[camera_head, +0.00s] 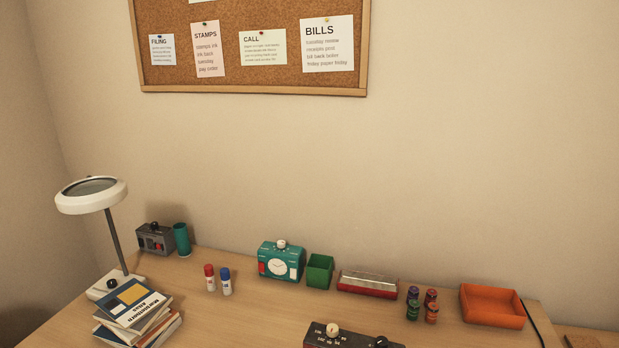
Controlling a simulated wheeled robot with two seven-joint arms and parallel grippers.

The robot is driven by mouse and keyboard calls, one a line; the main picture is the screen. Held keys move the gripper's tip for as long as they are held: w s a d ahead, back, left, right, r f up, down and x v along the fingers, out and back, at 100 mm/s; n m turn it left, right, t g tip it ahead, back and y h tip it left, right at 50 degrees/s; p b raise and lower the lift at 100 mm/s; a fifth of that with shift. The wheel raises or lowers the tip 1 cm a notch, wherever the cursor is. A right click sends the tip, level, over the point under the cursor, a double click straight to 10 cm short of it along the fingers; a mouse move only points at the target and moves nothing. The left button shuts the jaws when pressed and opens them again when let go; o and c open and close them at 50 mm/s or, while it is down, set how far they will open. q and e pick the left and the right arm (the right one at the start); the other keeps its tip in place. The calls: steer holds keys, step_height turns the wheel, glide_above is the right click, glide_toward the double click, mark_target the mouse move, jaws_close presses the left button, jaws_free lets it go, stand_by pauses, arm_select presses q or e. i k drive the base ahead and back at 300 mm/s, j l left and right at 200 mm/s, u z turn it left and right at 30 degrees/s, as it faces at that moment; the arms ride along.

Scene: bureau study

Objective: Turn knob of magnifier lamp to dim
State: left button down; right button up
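The magnifier lamp stands at the left end of the desk, with a white ring head (90,195) around a dark lens. A thin grey stem (116,243) runs down from the head to a white base. A small dark knob (111,283) sits on top of the base. The way the knob points is too small to read. The front of the base is partly hidden by a stack of books (135,304). Neither of my grippers shows in the head view.
Behind the lamp stand a grey box with a black knob (154,238) and a teal cup (182,239). Red (210,277) and blue (226,281) tubes stand to its right. Desk between tubes and front device (350,337) is clear.

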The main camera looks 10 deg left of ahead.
mark_target(111, 284)
steer(key=u, duration=1.6)
